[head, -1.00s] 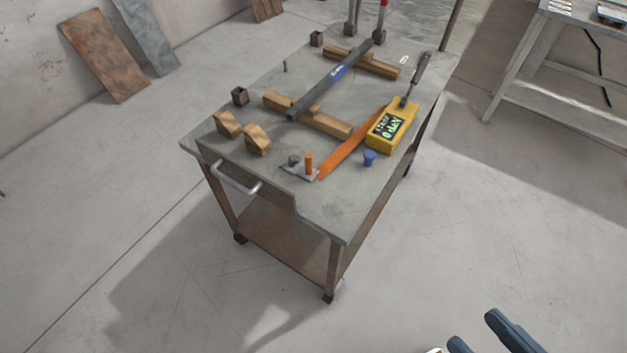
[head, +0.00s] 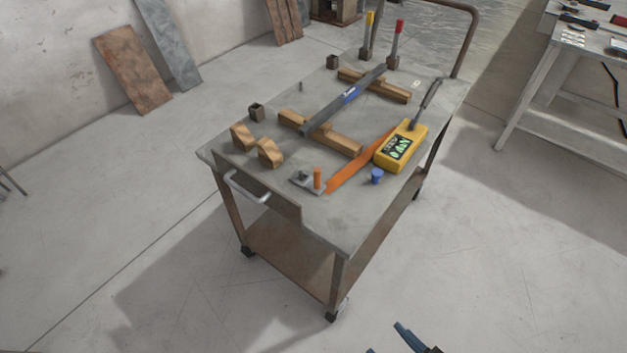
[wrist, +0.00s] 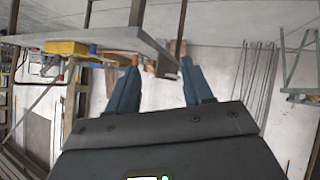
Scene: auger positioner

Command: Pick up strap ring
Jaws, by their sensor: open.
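I cannot single out a strap ring with certainty. An orange strap (head: 358,166) lies flat on the cart top, from the yellow box (head: 392,155) toward a grey metal plate (head: 304,181) near the front edge. Whether a ring sits at the strap's end is too small to tell. My gripper shows at the bottom of the head view (head: 396,344), low and to the right of the cart, clear of it. In the wrist view my gripper (wrist: 161,70) is open, with nothing between its fingers.
A bench (head: 560,75) stands at right. Floor around the cart is open.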

